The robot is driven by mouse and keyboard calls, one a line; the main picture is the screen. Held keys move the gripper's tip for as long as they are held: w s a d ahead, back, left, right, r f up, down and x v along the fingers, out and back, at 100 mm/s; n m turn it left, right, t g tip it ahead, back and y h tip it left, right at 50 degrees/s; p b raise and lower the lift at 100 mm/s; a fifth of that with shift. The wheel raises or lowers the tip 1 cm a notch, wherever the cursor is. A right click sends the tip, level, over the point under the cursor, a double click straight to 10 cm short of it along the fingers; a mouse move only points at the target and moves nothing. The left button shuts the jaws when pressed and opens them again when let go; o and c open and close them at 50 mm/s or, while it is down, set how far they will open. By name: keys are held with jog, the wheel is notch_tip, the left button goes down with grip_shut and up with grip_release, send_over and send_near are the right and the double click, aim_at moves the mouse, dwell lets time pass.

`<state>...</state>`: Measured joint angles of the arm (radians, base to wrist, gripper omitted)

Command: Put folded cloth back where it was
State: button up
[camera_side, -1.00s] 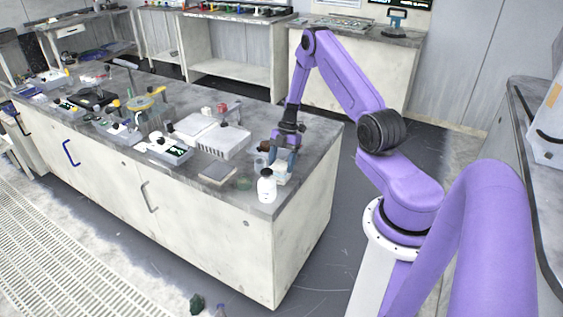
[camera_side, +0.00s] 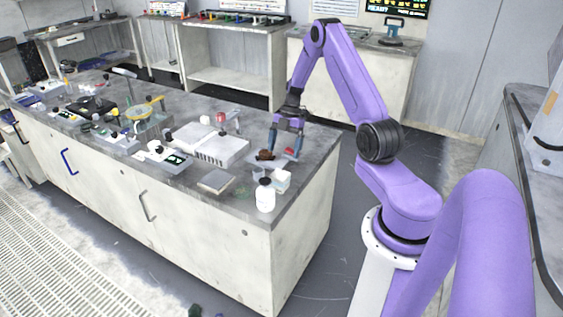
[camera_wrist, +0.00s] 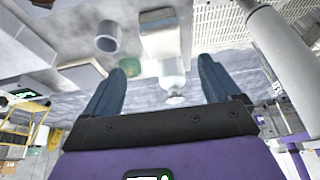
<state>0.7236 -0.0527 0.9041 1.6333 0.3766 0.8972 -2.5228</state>
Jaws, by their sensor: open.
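A small pale, block-like thing (camera_side: 281,180), which may be the folded cloth, lies near the bench's front right corner, just behind a white bottle (camera_side: 265,197). In the wrist view a pale block (camera_wrist: 160,38) lies beyond the fingertips, with the bottle (camera_wrist: 172,78) close by. A flat grey-tan pad (camera_side: 215,181) lies to the left; I cannot tell whether it is cloth. My gripper (camera_side: 283,153) is open, its blue fingers apart, above and behind the pale block. In the wrist view nothing is held between the fingers (camera_wrist: 162,70).
A grey cup (camera_wrist: 107,37) and a green translucent thing (camera_wrist: 131,66) stand close to the pale block. A brown thing (camera_side: 265,155) and a red one (camera_side: 291,152) are by the fingers. A white ribbed box (camera_side: 222,149) stands left. Little free bench shows here.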

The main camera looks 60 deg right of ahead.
jog(key=s+a+r+m+h, duration=0.1)
jog(key=a+r, duration=0.4)
jog(key=a, duration=0.3)
jog(key=s+a+r+g+h, duration=0.1)
jog(key=a+r, duration=0.3)
jog(key=a, duration=0.3)
jog(key=s+a+r+m+h, duration=0.1)
jog(key=a+r, duration=0.4)
jog(key=a, duration=0.3)
jog(key=s+a+r+m, duration=0.1)
jog(key=s+a+r, duration=0.2)
jog(key=s+a, duration=0.55)
jog(key=s+a+r+m+t+h, duration=0.1)
jog(key=s+m, duration=0.1)
jog(key=s, duration=1.3)
jog(key=shift+a, duration=0.15)
jog(key=shift+w+r, duration=0.1)
